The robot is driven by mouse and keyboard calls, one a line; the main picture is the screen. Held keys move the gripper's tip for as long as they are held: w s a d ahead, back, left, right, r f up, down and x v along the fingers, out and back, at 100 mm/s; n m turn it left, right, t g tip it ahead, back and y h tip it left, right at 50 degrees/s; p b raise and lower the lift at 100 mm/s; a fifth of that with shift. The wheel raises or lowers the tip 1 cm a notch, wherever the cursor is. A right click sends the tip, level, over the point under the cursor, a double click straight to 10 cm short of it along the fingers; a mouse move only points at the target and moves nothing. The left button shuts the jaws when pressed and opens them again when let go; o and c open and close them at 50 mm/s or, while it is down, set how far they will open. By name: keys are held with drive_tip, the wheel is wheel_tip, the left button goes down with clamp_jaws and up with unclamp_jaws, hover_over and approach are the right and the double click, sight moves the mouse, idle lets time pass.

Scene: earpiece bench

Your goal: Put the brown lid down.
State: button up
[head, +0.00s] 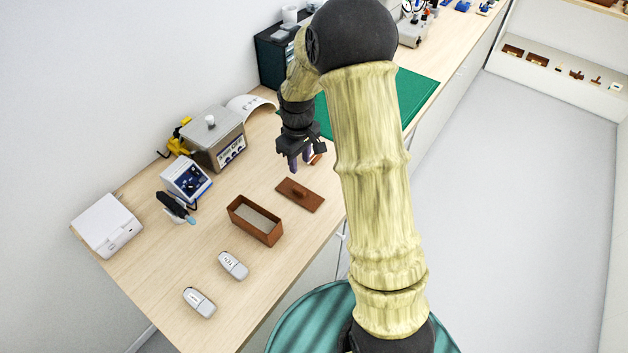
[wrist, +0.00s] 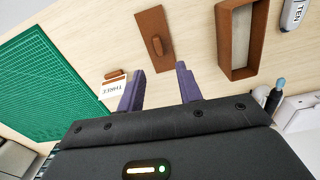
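The brown lid (head: 290,186) lies flat on the bench, its raised handle upward, apart from the box. It also shows in the wrist view (wrist: 146,22), ahead of my fingers. The open brown box (head: 240,222) stands beside it toward the front left, with a pale inside; the wrist view shows it at upper right (wrist: 223,45). My gripper (head: 299,164) is above the bench, behind the lid. In the wrist view its purple fingers (wrist: 160,84) are spread apart, with only bench showing between them. Nothing hides the lid.
A small brown piece with a card marked THREE (wrist: 115,88) lies beside my left finger. Two white labelled cases (head: 233,265) (head: 199,302) lie in front of the box. A blue-and-white device (head: 186,180) and a metal tank (head: 213,140) stand left. A green mat (head: 418,95) lies behind.

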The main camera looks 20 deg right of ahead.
drive_tip(key=s+r+m+t, duration=0.1)
drive_tip(key=s+r+m, duration=0.2)
drive_tip(key=s, duration=0.6)
drive_tip(key=s+r+m+t, duration=0.1)
drive_tip(key=s+r+m, duration=0.2)
drive_tip(key=s, duration=0.7)
wheel_tip(320, 180, up, 2)
drive_tip(key=shift+r, duration=0.1)
